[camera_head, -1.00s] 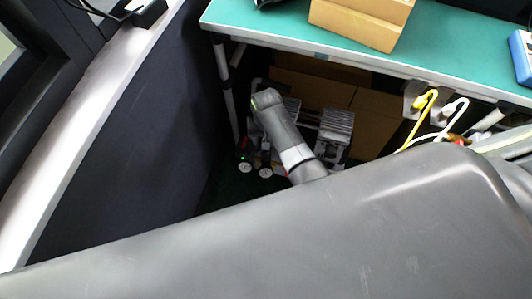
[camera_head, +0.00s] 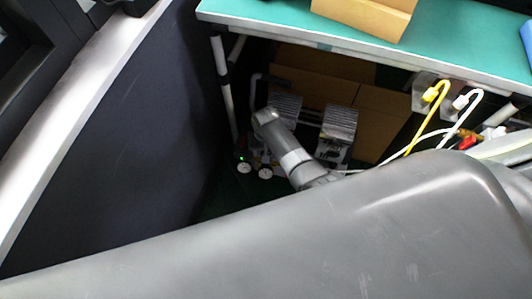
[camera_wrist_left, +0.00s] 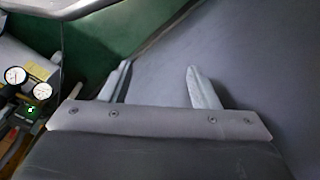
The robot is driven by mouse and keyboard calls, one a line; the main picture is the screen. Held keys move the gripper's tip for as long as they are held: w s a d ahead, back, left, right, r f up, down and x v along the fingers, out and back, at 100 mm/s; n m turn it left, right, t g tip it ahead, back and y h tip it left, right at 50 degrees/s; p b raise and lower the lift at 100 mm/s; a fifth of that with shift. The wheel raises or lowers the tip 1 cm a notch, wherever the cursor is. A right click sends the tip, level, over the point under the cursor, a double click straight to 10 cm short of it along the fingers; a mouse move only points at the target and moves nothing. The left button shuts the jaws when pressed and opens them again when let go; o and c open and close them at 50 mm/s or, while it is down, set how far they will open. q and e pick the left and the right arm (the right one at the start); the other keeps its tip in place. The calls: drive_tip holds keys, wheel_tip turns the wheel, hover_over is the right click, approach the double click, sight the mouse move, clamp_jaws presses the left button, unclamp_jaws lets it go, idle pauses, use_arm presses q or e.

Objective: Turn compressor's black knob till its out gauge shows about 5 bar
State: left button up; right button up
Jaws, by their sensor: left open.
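The compressor (camera_head: 338,124) stands on the floor under the bench, with ribbed grey parts and two small white round gauges (camera_head: 264,173) at its front left. In the left wrist view the gauges (camera_wrist_left: 15,75) and a green light (camera_wrist_left: 31,110) are at the left edge; the needle readings are too small to tell. One grey arm of mine covers part of the compressor in the head view. My right gripper is not in view.
The green-topped bench (camera_head: 270,22) overhangs the compressor. A dark panel (camera_head: 110,140) stands left of it, close beyond my left fingers. Cardboard boxes (camera_head: 385,120) are behind. A yellow hose hook (camera_head: 432,92) and a white one hang at the right.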

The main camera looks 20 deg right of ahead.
use_arm(q)
drive_tip(key=shift+w+r, duration=0.2)
drive_tip(key=shift+r, duration=0.1)
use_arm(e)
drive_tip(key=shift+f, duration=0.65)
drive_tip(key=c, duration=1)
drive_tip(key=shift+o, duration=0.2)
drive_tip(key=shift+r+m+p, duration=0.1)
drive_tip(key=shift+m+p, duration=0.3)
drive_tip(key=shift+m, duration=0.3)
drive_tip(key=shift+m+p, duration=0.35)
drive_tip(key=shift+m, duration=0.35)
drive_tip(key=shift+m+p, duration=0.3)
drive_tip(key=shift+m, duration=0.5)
use_arm(q)
wheel_tip(320, 180, down, 6)
drive_tip(key=s+a, duration=0.1)
drive_tip(key=shift+s+a+g+p, duration=0.15)
drive_tip(key=shift+g+p, duration=0.15)
drive_tip(key=shift+p, duration=0.15)
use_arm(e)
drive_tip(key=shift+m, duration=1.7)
